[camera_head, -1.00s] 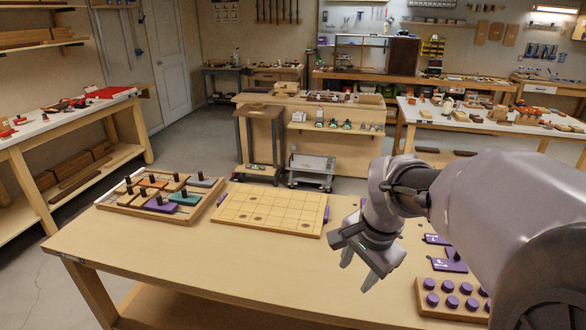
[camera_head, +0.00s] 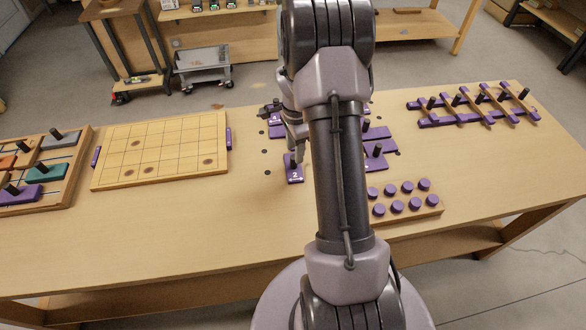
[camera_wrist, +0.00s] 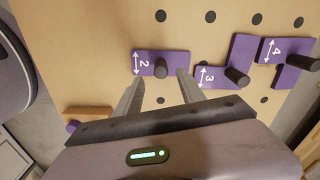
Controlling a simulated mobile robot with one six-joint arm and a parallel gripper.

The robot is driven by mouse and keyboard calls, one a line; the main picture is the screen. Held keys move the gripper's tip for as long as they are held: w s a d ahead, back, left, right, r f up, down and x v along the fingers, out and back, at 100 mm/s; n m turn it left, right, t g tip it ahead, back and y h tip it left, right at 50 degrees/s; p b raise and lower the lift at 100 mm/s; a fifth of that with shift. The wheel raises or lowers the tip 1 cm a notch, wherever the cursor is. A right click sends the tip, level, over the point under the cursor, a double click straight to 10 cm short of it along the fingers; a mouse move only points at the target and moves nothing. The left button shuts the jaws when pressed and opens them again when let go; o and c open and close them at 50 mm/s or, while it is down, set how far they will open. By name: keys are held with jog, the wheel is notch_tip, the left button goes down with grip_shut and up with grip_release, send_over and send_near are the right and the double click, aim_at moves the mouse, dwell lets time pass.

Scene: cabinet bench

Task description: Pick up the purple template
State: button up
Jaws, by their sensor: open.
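A purple template marked 2 (camera_head: 294,174) lies on the table with a dark upright knob. It also shows in the wrist view (camera_wrist: 146,62), with its knob near the middle. My gripper (camera_head: 292,140) is just above and behind this template. In the wrist view my open fingers (camera_wrist: 158,80) point at it, one to each side of the knob, with nothing between them. Purple templates marked 3 (camera_wrist: 212,76) and 4 (camera_wrist: 272,52) lie to its right. Another purple template (camera_head: 42,194) with a knob lies in the tray at far left.
A gridded wooden board (camera_head: 160,150) lies left of the templates. A wooden block with purple pegs (camera_head: 410,202) is at right. A purple-railed rack (camera_head: 475,110) stands at back right. The front left of the tabletop (camera_head: 180,235) is clear.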

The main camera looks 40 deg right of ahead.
aim_at(293, 157)
jog(key=f+b, duration=0.1)
jog(key=f, duration=0.1)
jog(key=f+b, duration=0.1)
jog(key=f, duration=0.2)
jog(key=shift+w+a+f, duration=0.2)
jog(key=shift+f, duration=0.1)
jog(key=shift+r, duration=0.15)
jog(key=shift+c, duration=1.1)
grip_shut()
